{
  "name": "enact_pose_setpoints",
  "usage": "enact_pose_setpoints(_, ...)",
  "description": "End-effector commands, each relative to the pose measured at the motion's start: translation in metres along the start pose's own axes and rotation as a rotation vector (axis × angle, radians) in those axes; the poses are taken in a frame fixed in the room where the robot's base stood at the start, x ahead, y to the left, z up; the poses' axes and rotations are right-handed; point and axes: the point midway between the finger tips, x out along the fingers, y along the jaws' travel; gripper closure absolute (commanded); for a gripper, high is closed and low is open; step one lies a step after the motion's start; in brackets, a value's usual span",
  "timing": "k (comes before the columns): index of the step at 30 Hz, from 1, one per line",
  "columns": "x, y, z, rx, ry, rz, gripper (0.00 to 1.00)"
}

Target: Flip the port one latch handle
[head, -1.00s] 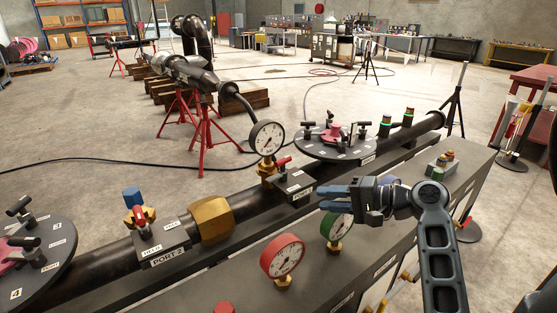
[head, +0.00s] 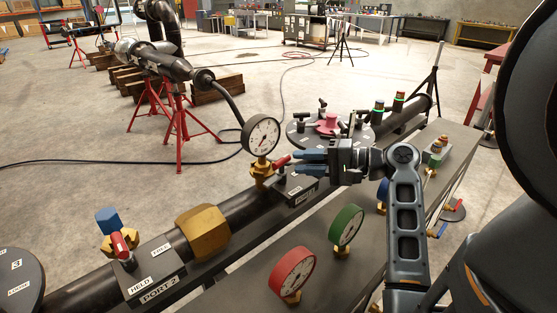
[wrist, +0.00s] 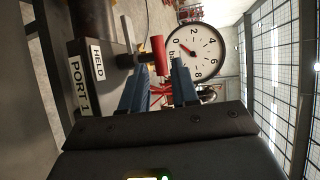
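The port one latch has a red handle (head: 283,161) on a dark block labelled PORT 1 (head: 301,192), beside a dial gauge. The handle also shows in the wrist view (wrist: 158,54), with the block's PORT 1 and HELD labels (wrist: 88,78) to its left. My gripper (head: 302,162) has its two blue fingers apart, pointing left at the handle. In the wrist view the handle is in the gap between the fingertips (wrist: 158,75). I see space beside it; contact cannot be told.
The white dial gauge (head: 261,136) stands close behind the handle. A green gauge (head: 346,225) and a red gauge (head: 293,270) stand in front. The PORT 2 block (head: 150,272) with its red handle is at left. A flanged disc (head: 305,137) with clamps lies behind my gripper.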

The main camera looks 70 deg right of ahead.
Motion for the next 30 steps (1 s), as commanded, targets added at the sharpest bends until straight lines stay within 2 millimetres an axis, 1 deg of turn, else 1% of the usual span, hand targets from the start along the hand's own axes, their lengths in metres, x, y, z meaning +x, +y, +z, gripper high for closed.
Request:
enact_pose_setpoints(1,0.008,0.000,0.001,0.000,-0.004,0.000,0.71)
enact_pose_setpoints(6,0.035,0.000,0.001,0.000,-0.004,0.001,0.71)
enact_pose_setpoints(12,0.057,0.000,0.001,0.000,-0.001,0.000,0.71)
enact_pose_setpoints(16,0.062,0.001,0.001,0.000,-0.001,0.001,0.71)
enact_pose_setpoints(23,0.062,0.001,0.000,0.000,0.000,0.001,0.71)
enact_pose_setpoints(30,0.062,0.001,0.000,0.000,0.000,0.001,0.93)
